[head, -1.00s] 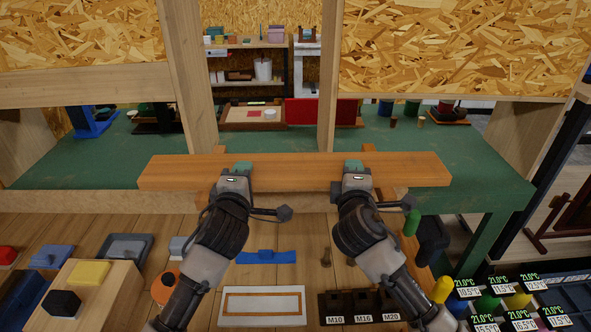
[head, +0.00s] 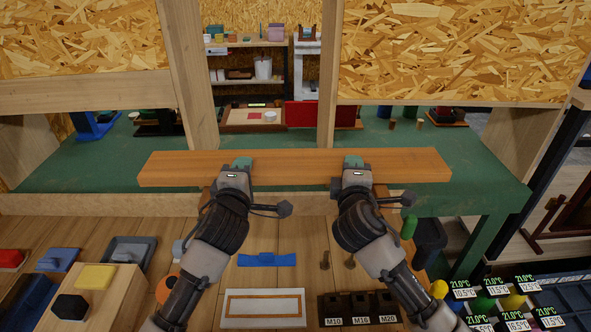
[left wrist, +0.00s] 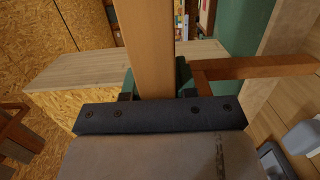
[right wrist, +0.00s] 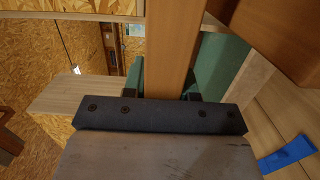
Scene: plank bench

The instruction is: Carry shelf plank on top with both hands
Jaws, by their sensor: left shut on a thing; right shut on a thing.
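The shelf plank (head: 295,168) is a long orange-brown board, held roughly level across the head view in front of the green bench. My left gripper (head: 240,166) is shut on it left of its middle, and my right gripper (head: 354,164) is shut on it right of its middle. The plank also runs between the jaws in the left wrist view (left wrist: 152,45) and the right wrist view (right wrist: 172,45). Brown wooden pieces show below the plank by each gripper, on the left (head: 207,194) and right (head: 381,190). Whether they touch the plank is hidden.
Pale wooden posts (head: 188,75) and particle-board panels (head: 465,45) stand beyond the plank. A blue part (head: 267,260), a white tray (head: 264,291) and a black labelled holder (head: 360,304) lie on the plank bench below. A green tabletop (head: 480,180) extends behind.

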